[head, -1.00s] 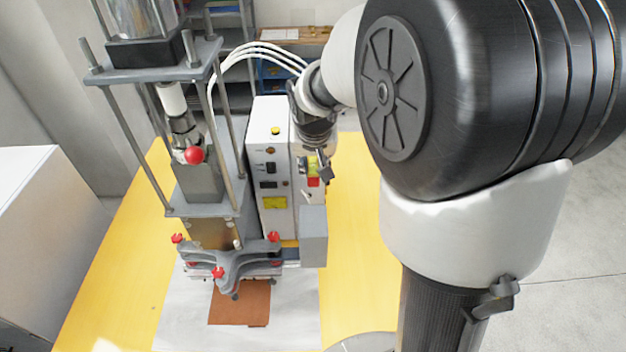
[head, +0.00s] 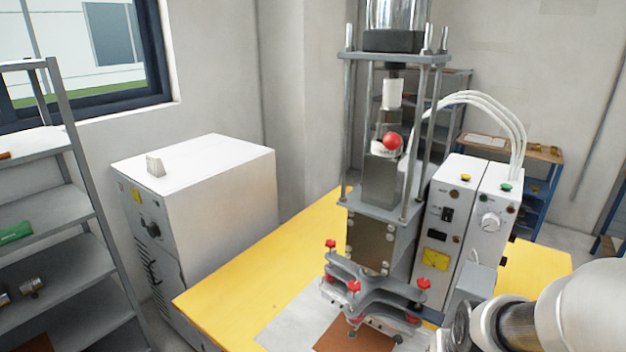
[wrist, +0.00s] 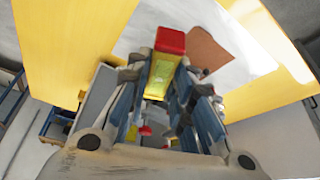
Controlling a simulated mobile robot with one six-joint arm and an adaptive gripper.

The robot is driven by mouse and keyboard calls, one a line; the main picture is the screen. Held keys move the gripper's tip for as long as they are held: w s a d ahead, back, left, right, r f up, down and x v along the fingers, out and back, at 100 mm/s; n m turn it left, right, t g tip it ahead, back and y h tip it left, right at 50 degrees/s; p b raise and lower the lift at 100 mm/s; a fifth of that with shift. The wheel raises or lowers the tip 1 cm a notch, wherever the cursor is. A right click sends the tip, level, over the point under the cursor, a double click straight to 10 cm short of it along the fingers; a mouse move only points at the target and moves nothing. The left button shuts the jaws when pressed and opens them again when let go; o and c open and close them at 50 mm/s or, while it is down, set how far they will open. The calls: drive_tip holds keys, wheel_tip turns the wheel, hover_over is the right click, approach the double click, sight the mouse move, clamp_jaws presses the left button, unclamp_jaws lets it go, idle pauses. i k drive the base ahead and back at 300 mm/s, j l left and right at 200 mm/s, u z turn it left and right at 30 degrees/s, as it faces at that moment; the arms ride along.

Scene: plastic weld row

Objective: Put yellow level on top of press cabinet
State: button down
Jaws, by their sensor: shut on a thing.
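In the wrist view my gripper (wrist: 157,77) is shut on the yellow level (wrist: 161,71), a yellow bar with a red end that sticks out past the fingers. Its other end is partly hidden between the fingers. In the head view my arm shows at the lower right, but the gripper's fingers and the level cannot be made out. A larger white cabinet (head: 205,195) stands at the left, apart from the press.
A small pale block (head: 155,165) sits on the larger cabinet's top, which is otherwise clear. The yellow table (head: 245,290) carries the press and a brown sheet (head: 352,336). White hoses (head: 490,105) arch above the control cabinet. A grey shelf (head: 60,220) stands far left.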

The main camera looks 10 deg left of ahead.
sight(167, 183)
drive_tip(key=i+j, duration=0.1)
drive_tip(key=j, duration=0.3)
drive_tip(key=i+j+u, duration=0.1)
drive_tip(key=j, duration=0.3)
drive_tip(key=i+j, duration=0.15)
drive_tip(key=j, duration=0.25)
drive_tip(key=i+j, duration=0.1)
drive_tip(key=j, duration=0.3)
drive_tip(key=u, duration=0.05)
